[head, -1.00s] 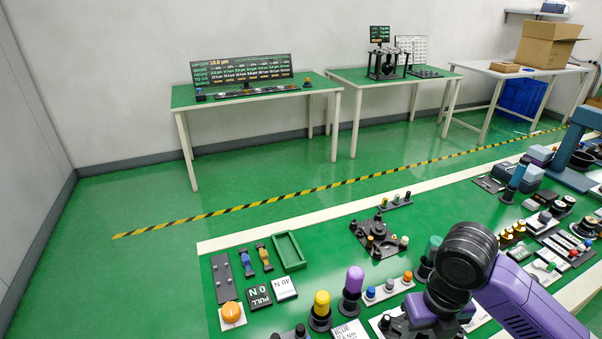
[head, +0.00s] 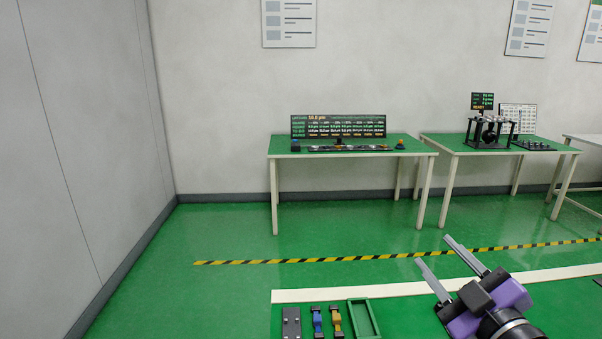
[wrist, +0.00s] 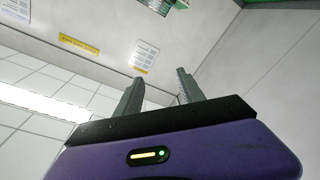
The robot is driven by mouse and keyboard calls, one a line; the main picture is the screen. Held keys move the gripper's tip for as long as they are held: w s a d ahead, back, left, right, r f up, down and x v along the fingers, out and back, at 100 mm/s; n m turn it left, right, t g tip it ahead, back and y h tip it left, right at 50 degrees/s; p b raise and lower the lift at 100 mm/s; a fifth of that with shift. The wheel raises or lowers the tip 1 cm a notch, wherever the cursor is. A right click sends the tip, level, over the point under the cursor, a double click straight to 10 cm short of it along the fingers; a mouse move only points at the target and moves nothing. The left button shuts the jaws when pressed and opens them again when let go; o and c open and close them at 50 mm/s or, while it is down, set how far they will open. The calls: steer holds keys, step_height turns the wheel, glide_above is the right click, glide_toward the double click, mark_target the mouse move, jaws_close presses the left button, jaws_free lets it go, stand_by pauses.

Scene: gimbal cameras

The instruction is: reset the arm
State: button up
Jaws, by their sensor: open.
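My gripper (head: 437,252) shows at the lower right of the head view, purple and black with two grey fingers. The fingers are spread apart with nothing between them. They point up and to the left, above the near green bench (head: 420,312). In the wrist view my gripper (wrist: 155,88) also stands open and empty, with white wall and ceiling tiles behind it.
A green tray (head: 364,319) and blue and yellow parts lie on the near bench. Across the floor stand a table with a display board (head: 338,127) and another with a black fixture (head: 490,131). Yellow-black tape (head: 330,258) crosses the open floor.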

steer(key=s+a+f+m+g+h, duration=0.1)
steer(key=s+f+m, duration=0.2)
steer(key=s, duration=1)
steer(key=s+a+f+m+g, duration=0.1)
steer(key=s+a+f+m, duration=0.1)
steer(key=s+f, duration=0.8)
steer(key=s+a+f+m+g+h, duration=0.1)
steer(key=s+f+m, duration=0.4)
steer(key=s, duration=1.2)
step_height(320, 180, down, 2)
steer(key=shift+s+a+f+g+h, duration=0.1)
steer(key=shift+s+a+g+h, duration=0.05)
steer(key=shift+s+g+h, duration=0.15)
